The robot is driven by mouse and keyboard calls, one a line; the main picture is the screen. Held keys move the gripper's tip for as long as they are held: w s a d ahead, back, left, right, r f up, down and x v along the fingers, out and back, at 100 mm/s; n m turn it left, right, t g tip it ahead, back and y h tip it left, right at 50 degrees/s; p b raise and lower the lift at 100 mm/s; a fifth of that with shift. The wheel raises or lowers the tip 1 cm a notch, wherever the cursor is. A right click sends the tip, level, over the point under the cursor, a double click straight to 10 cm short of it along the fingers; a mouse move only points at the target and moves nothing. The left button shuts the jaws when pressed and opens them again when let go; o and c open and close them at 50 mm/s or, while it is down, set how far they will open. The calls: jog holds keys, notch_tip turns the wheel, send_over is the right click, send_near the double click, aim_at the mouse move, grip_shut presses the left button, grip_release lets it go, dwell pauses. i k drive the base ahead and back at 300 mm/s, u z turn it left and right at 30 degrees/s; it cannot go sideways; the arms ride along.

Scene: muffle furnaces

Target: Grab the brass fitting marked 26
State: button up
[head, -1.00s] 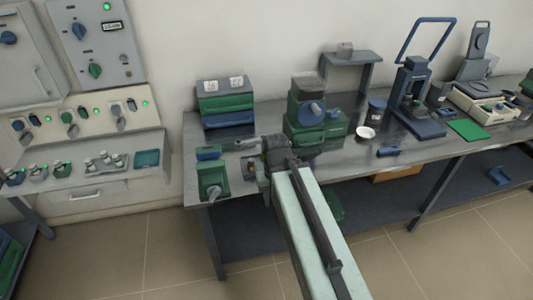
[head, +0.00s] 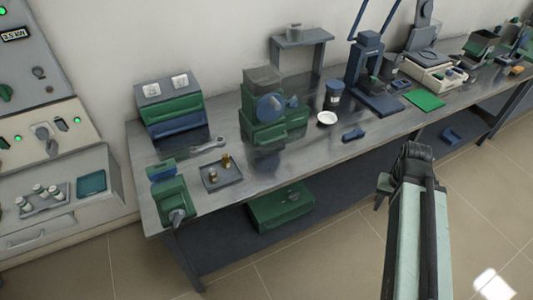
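Two small brass-coloured pieces stand in a shallow dark tray (head: 233,181) near the left end of the bench. One brass piece (head: 226,160) is at the tray's back; the other (head: 213,177) is nearer its left side. Both are too small for any number to be read, so I cannot tell which is marked 26. My gripper (head: 382,190) is in front of the bench over the floor, well right of the tray and apart from it. Its fingers are mostly hidden by my arm, and their opening does not show.
A green vise (head: 174,200) stands at the bench's left front corner, beside the tray. A wrench (head: 206,146) lies behind the tray, and a green machine (head: 265,120) stands to its right. A white dish (head: 327,118) and a blue object (head: 353,135) sit farther right.

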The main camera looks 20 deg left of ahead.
aim_at(228, 164)
jog(key=z, duration=0.55)
jog(key=k, duration=2.4)
jog(key=u, duration=2.15)
jog(key=i, duration=1.05)
